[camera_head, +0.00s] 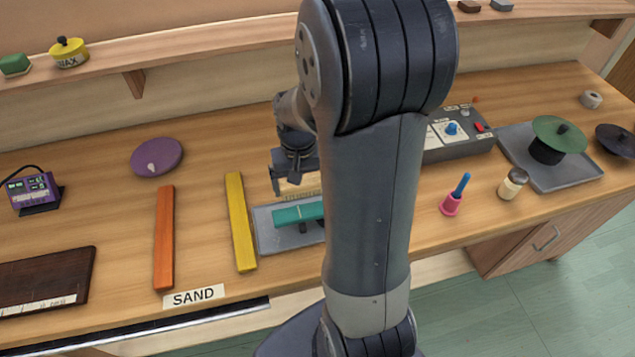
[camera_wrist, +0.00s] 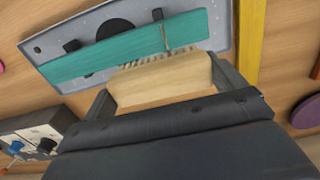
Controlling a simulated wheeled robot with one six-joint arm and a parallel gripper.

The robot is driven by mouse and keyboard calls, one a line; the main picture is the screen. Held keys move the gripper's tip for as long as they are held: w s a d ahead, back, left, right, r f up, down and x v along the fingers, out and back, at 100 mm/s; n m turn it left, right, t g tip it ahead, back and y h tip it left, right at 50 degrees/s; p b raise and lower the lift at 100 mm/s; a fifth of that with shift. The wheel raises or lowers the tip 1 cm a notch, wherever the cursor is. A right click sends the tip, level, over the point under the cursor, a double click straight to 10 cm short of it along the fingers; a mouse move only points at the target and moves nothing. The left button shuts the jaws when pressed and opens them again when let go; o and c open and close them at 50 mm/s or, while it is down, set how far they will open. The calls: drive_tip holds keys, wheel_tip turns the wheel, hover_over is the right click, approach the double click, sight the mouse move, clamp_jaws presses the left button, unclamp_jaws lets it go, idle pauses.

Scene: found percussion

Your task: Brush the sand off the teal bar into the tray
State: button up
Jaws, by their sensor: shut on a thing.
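The teal bar (camera_head: 298,213) lies across dark supports over the grey tray (camera_head: 268,239), partly hidden behind my arm in the head view. In the wrist view the teal bar (camera_wrist: 115,56) crosses the tray (camera_wrist: 217,14). A string or cord shows near its right end. My gripper (camera_head: 296,184) is shut on a wooden brush (camera_wrist: 160,80), whose pale bristles face the bar's near edge. The bristles look close to the bar; I cannot tell whether they touch it. I cannot make out sand on the bar's visible surface.
A yellow bar (camera_head: 240,222) lies just left of the tray, and an orange bar (camera_head: 164,238) farther left, near the SAND label (camera_head: 194,296). A control box (camera_head: 458,134), a pink bell-shaped thing (camera_head: 451,205) and another tray (camera_head: 575,180) stand to the right. A shelf (camera_head: 190,45) runs behind.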

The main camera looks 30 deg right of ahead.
drive_tip(key=w+a, duration=0.1)
drive_tip(key=w+a+p, duration=0.1)
drive_tip(key=w, duration=0.1)
drive_tip(key=shift+w+a+f, duration=0.15)
drive_tip(key=shift+a+f, duration=0.05)
drive_tip(key=shift+a, duration=0.05)
wheel_tip(320, 180, down, 5)
drive_tip(key=b, duration=0.3)
drive_tip(key=shift+b, duration=0.35)
drive_tip(key=shift+r, duration=0.1)
idle(0.5)
drive_tip(key=shift+s+a, duration=0.3)
drive_tip(key=shift+s, duration=0.8)
drive_tip(key=shift+s+a, duration=0.3)
drive_tip(key=shift+s, duration=0.75)
drive_tip(key=shift+s+a, duration=0.3)
drive_tip(key=shift+s, duration=0.8)
wheel_tip(320, 180, up, 5)
drive_tip(key=p, duration=0.3)
